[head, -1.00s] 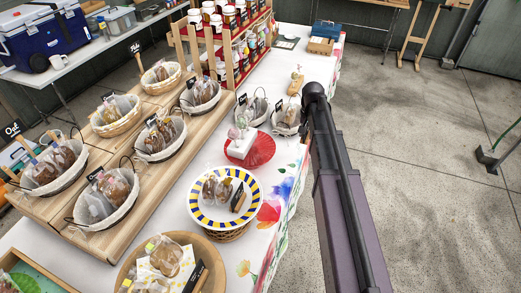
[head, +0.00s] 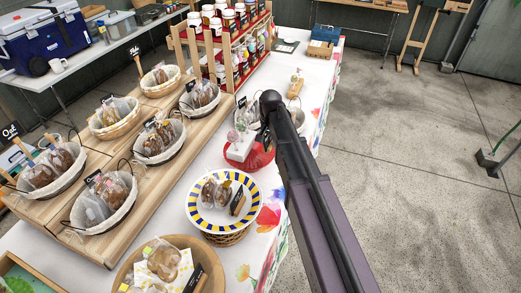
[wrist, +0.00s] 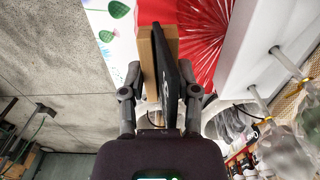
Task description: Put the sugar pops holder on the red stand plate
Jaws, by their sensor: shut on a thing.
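The white sugar pops holder (head: 240,147), with pops in clear wrap, stands on the left part of the red stand plate (head: 261,159). In the wrist view, the white holder (wrist: 246,45) is at the upper right with its sticks and pops pointing down the picture, beside the red plate (wrist: 198,30). My gripper (wrist: 160,82) is shut on a black sign with a wooden base (wrist: 170,80). The sign is in front of the red plate's edge in the wrist view; whether it touches the plate, I cannot tell.
A blue-and-yellow rimmed plate (head: 195,217) with bagged treats stands nearer on the white table. Baskets on wooden steps (head: 126,215) fill the left. A jar rack (head: 214,62) stands behind. A small wooden stand (head: 294,88) is farther back. The floor (head: 420,160) on the right is open.

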